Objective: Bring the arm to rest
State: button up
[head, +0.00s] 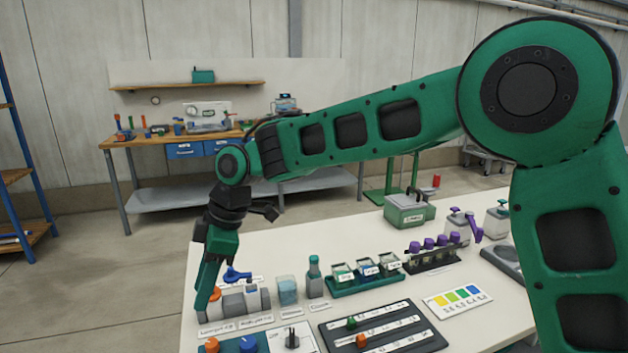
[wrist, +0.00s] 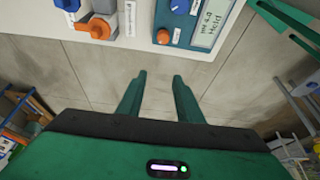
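My arm is green with dark joints and reaches across the head view from the right to the left. My gripper (head: 203,297) hangs pointing down at the left edge of the white table (head: 240,262), beside a row of valves. In the wrist view the two green fingers (wrist: 158,75) stand apart with nothing between them, and bare floor shows beyond them. The head view does not show clearly how close the fingertips are to the valves.
A valve block with a blue handle (head: 236,274) and an orange knob (head: 215,294) are close to my gripper. Bottles, a green tray of jars (head: 365,281) and a dark slotted panel (head: 385,333) fill the table. Open floor (head: 110,285) lies left.

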jog(key=w+d+r+m+t+h, duration=0.15)
jog(key=d+m, duration=0.45)
jog(key=d, duration=1.2)
jog(key=w+d+m+t+h, duration=0.2)
jog(key=d+m, duration=0.5)
jog(key=d, duration=1.2)
jog(key=s+d+f+m+g, duration=0.1)
jog(key=s+d+m, duration=0.35)
jog(key=d, duration=0.45)
jog(key=s+d+m, duration=0.4)
jog(key=s+d, duration=0.2)
jog(key=d, duration=0.3)
jog(key=s+d+f+m, duration=0.1)
jog(key=s+d+m, duration=0.2)
jog(key=s, duration=0.4)
jog(key=s+d+f+m+g, duration=0.1)
jog(key=s+d+f+m, duration=0.1)
jog(key=s, duration=0.5)
jog(key=shift+d+f+m, duration=0.25)
jog(key=shift+d+m, duration=0.6)
jog(key=shift+d, duration=0.2)
jog(key=shift+h, duration=0.25)
